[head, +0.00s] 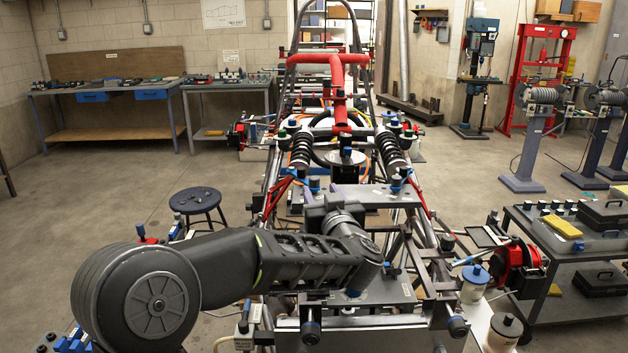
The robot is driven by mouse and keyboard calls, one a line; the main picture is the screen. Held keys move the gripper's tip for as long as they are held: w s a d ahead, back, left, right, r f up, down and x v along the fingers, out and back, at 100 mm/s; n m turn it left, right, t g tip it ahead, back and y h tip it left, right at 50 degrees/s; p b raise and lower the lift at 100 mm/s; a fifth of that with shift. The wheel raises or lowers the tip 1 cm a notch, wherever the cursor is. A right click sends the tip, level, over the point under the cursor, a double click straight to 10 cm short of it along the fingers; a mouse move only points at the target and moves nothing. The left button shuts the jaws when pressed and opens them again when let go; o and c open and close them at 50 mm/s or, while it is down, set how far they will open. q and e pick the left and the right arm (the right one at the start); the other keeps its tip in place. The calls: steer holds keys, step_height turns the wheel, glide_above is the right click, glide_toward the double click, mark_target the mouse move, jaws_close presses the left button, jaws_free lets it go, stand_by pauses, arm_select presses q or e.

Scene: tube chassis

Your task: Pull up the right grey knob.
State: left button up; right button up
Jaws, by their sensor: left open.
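Two dark grey knobs stand at the front of the tube chassis (436,285). The right grey knob (457,326) sits low near the front right corner, and the left grey knob (311,326) sits to its left. My left arm crosses the chassis from the left. My left gripper (350,197) is beyond its dark wrist, over the middle of the chassis, open, with nothing seen in it. It is behind and to the left of the right knob, well apart from it. My arm hides part of the chassis middle. My right gripper does not show.
A white jar with a blue lid (475,280) and another white jar (504,330) stand right of the right knob. A red caliper (520,263) sits beyond. A cart (555,275) stands at right, a stool (196,201) at left. Tubes and fittings crowd the chassis.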

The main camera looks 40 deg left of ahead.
mark_target(316, 182)
arm_select(q)
steer(key=p+x, duration=0.1)
steer(key=x, duration=0.6)
steer(key=shift+w+p, duration=0.1)
steer(key=shift+p, duration=0.2)
jaws_close()
stand_by(0.9)
steer(key=shift+r, duration=0.1)
